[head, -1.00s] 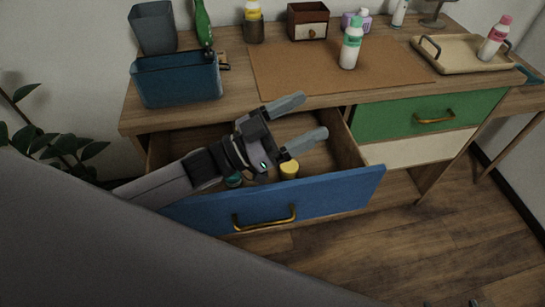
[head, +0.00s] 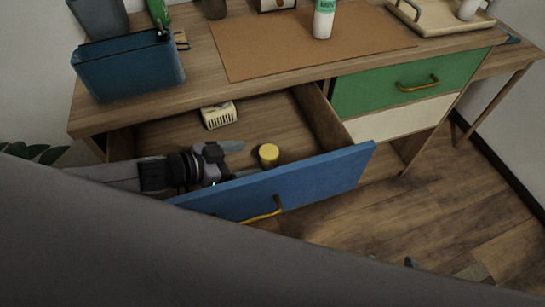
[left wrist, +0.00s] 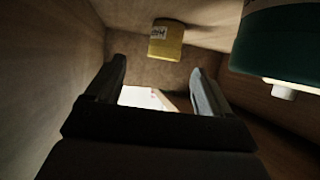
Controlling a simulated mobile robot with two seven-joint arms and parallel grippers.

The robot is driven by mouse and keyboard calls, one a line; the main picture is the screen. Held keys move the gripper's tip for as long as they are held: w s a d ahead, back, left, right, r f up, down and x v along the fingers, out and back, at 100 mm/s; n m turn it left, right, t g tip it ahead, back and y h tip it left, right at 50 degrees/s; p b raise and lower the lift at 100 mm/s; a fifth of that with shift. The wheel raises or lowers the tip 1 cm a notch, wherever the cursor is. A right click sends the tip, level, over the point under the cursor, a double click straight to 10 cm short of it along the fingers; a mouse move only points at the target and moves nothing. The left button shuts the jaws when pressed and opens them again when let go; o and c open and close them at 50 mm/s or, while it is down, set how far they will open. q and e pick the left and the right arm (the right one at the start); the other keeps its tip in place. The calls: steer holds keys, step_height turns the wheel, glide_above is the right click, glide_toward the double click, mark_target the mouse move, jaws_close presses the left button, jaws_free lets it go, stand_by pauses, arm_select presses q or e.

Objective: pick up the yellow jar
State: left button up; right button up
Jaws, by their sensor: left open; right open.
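The yellow jar (head: 268,155) stands in the open blue-fronted drawer (head: 325,180), near its front panel. My left gripper (head: 246,158) is low inside the drawer, open and empty, with its fingers pointing right toward the jar. In the left wrist view the jar (left wrist: 166,40) shows beyond the open fingers (left wrist: 160,85), apart from them. My right gripper (head: 440,268) shows only slightly at the lower edge of the head view, over the floor, mostly hidden by my body.
A cream slotted object (head: 218,115) lies at the drawer's back. A dark teal container (left wrist: 285,40) is close at right in the left wrist view. The drawer's right wall (head: 325,120) stands beyond the jar. A blue bin (head: 128,75) is on the desk above.

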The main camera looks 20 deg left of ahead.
mark_target(260, 155)
arm_select(q)
steer(key=shift+w+a+b+x, duration=0.15)
steer(key=shift+x, duration=1.35)
steer(key=shift+w+a+b+x, duration=0.1)
steer(key=shift+a+b+x, duration=0.05)
steer(key=shift+x, duration=1.35)
steer(key=c, duration=1.2)
